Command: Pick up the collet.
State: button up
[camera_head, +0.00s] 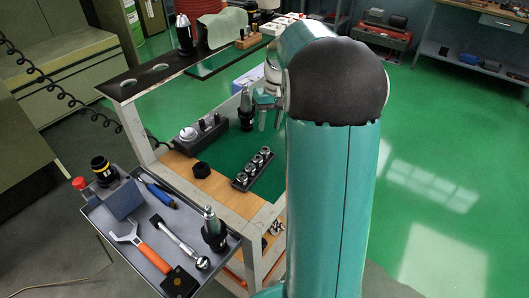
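A black rack (242,184) stands on the green mat of the cart's middle shelf. It holds several small shiny metal pieces (259,159) in a row, which look like collets; I cannot tell which one the task means. My gripper (270,120) points down above the cart, beyond the rack and to the right of a black and silver tool holder (246,108). Its fingers look apart with nothing seen between them. My arm hides part of the gripper and the right side of the cart.
A grey side tray (118,220) holds a wrench, a ratchet, a screwdriver and another tool holder (213,230). The cart's upper shelf (125,90) overhangs at the back left.

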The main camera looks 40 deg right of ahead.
aim_at(265, 149)
jog(key=f, duration=0.7)
jog(key=a+f, duration=0.1)
jog(key=f, duration=0.2)
jog(key=shift+w+f, duration=0.2)
jog(key=shift+w, duration=0.15)
jog(key=c, duration=0.7)
